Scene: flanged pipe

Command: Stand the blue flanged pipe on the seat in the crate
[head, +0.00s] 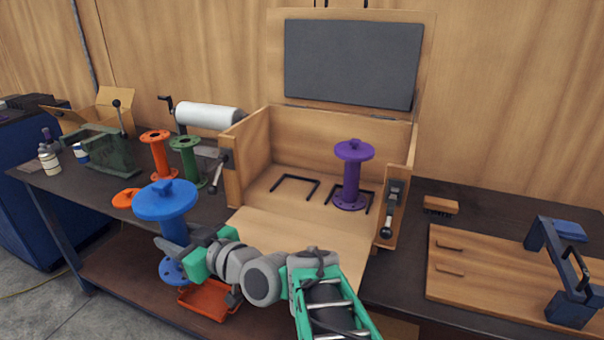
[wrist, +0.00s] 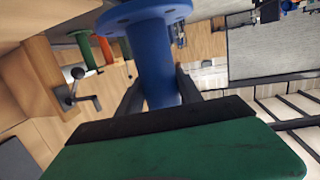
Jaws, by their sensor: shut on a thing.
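The blue flanged pipe (head: 172,231) is upright in the air, in front of the bench and left of the crate's front. My gripper (head: 178,243) is shut on its middle tube. In the wrist view the blue pipe (wrist: 152,55) stands between the two fingers, with one flange in sight. The wooden crate (head: 262,240) is open, its lid raised and its front lowered. Inside, a black bracket-shaped seat (head: 297,178) on the left is empty. A purple flanged pipe (head: 350,180) stands at the right seat (head: 368,203).
An orange pipe (head: 158,155) and a green pipe (head: 187,162) stand left of the crate. An orange disc (head: 126,198) lies near them. A latch (head: 392,208) is on the crate's right wall. A wooden board (head: 480,270) with a blue frame (head: 566,275) lies right.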

